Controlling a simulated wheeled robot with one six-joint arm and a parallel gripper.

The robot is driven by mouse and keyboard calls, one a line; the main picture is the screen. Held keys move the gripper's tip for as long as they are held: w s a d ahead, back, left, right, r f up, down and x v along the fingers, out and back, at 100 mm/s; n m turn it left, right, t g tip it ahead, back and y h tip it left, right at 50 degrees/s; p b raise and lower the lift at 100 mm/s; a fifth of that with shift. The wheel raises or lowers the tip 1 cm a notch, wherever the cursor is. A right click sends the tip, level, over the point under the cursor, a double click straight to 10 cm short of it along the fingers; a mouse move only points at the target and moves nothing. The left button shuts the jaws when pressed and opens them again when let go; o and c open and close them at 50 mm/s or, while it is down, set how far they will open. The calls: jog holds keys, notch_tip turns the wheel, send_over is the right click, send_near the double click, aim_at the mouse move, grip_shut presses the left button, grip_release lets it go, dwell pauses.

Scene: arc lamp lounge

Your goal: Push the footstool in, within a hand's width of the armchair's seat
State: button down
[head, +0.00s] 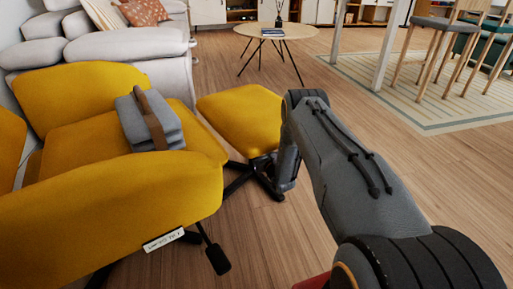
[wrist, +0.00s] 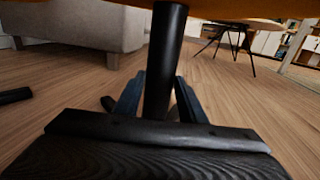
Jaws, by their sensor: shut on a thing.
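The footstool (head: 240,112) has a yellow cushion on a black post and star base. It stands at the front edge of the yellow armchair's seat (head: 85,133), with only a small gap showing between the cushions; its exact width is hard to tell. My gripper (wrist: 158,98) has its fingers on either side of the black post (wrist: 166,55), low under the cushion, and is shut on it. In the head view my arm comes in from the right and the fingertips are hidden beside the post.
A folded grey bundle with a brown strap (head: 151,120) lies on the armchair seat. A pale sofa (head: 130,45) stands behind. A round wooden table (head: 277,31) is farther back. Bar stools (head: 440,50) stand on a striped rug at right. Wooden floor right of the footstool is clear.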

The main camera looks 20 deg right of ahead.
jog(key=shift+a, duration=0.1)
jog(key=c, duration=1.1)
grip_release()
jog(key=shift+o, duration=0.3)
jog(key=shift+d, duration=0.3)
jog(key=s+d+p, duration=0.1)
jog(key=s+p, duration=0.2)
jog(key=s, duration=0.5)
jog(key=shift+p, duration=0.3)
